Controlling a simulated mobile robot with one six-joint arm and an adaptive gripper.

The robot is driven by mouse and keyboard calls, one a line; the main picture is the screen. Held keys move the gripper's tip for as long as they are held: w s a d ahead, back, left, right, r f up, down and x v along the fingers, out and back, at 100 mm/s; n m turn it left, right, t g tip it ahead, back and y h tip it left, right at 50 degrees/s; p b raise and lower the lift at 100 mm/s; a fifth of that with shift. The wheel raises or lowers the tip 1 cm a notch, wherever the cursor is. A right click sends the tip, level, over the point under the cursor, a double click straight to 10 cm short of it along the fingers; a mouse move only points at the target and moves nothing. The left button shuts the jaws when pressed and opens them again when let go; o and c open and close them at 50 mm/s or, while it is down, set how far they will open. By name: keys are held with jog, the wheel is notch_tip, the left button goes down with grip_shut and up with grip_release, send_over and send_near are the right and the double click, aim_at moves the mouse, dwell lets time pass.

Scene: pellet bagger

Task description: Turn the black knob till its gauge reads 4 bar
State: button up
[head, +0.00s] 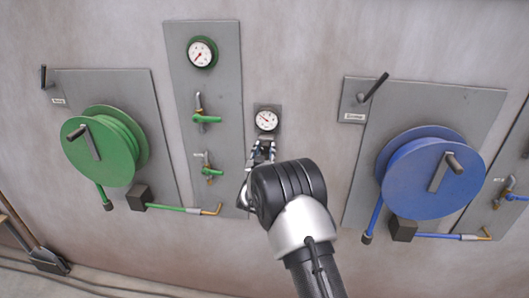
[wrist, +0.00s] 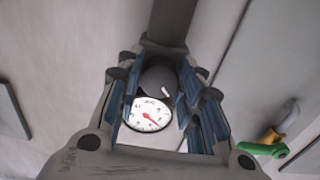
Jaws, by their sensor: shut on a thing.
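The black knob (wrist: 157,77) sits between my gripper's blue-padded fingers in the wrist view, with a short white mark on it. My gripper (wrist: 156,98) is shut on the knob. In the head view my gripper (head: 261,152) is just below the small white-faced gauge (head: 266,120), and it hides the knob there. The gauge also shows in the wrist view (wrist: 146,112), beside the knob, with a red needle. The figures on its dial are too small to read, so I cannot tell the pressure.
A green hose reel (head: 101,150) is at the left and a blue hose reel (head: 428,175) at the right. Bare wall lies between my gripper and the blue reel's panel.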

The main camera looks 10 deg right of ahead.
jog(key=shift+c, duration=0.7)
jog(key=shift+f+m+b, duration=0.1)
jog(key=shift+m+b, duration=0.2)
jog(key=shift+b, duration=0.5)
jog(key=m+b, duration=0.1)
jog(key=b, duration=0.2)
jog(key=shift+f+m+b, duration=0.1)
jog(key=shift+m+b, duration=0.2)
jog(key=shift+m, duration=0.1)
jog(key=m+b, duration=0.2)
jog(key=b, duration=0.2)
jog(key=shift+m, duration=0.3)
jog(key=shift+m+b, duration=0.4)
jog(key=shift+b, duration=0.15)
jog(key=shift+r, duration=0.25)
